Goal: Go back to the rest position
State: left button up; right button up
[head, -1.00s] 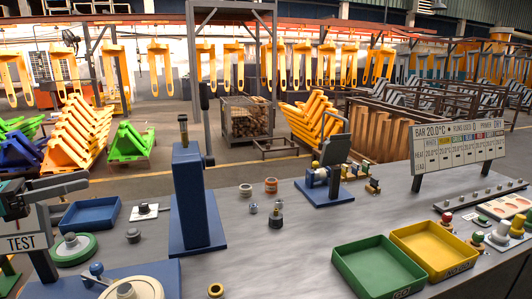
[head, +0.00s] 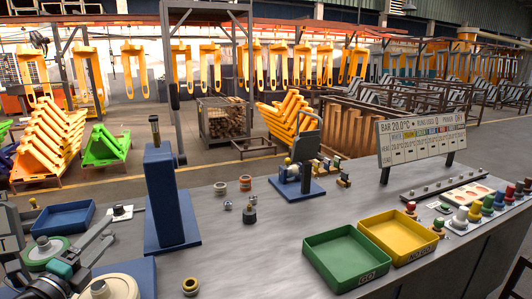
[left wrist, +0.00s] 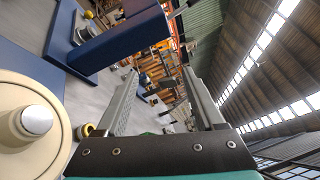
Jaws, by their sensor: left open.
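My left gripper (head: 100,232) shows at the lower left of the head view, its grey fingers apart and nothing between them. It is above the bench, by a cream round disc (head: 122,287) and a green-rimmed disc (head: 45,252). In the left wrist view, the two fingers of the left gripper (left wrist: 160,78) are spread wide with an empty gap. The cream disc (left wrist: 22,118) lies close on the left there.
A blue upright stand (head: 163,190) rises right of my left gripper. A blue tray (head: 65,216) lies behind it. Green (head: 318,243) and yellow (head: 372,220) trays are farther right, near a sign board (head: 422,140). The grey bench middle (head: 245,255) is mostly clear.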

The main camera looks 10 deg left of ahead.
pick_arm(q)
jog(key=s+d+f+n+g+y, duration=0.1)
jog(key=f+n, duration=0.1)
jog(key=f, duration=0.1)
jog(key=s+d+f+n+g+y, duration=0.1)
jog(key=d+f+n, duration=0.1)
jog(key=n, duration=0.1)
jog(key=s+d+f+n+g+y, duration=0.1)
jog(key=f+n, duration=0.2)
jog(key=shift+d+f+y, duration=0.2)
jog(key=shift+f+y, duration=0.1)
jog(key=s+d+f+n+g+h, duration=0.2)
jog(key=s+d+f+n+g, duration=0.4)
jog(key=s+d, duration=0.55)
jog(key=s+d+f+n+g+h, duration=0.2)
jog(key=s+d+f+n+g, duration=0.45)
jog(key=s+d, duration=0.45)
notch_tip(320, 180, down, 25)
jog(key=m+g+b, duration=0.1)
jog(key=b, duration=0.4)
jog(key=s+a+f+g+b, duration=0.1)
jog(key=s+f+b, duration=0.4)
jog(key=s+f, duration=1.1)
notch_tip(320, 180, down, 4)
jog(key=shift+a+r, duration=0.2)
jog(key=shift+a, duration=0.45)
pick_arm(e)
notch_tip(320, 180, down, 10)
jog(key=shift+d, duration=0.15)
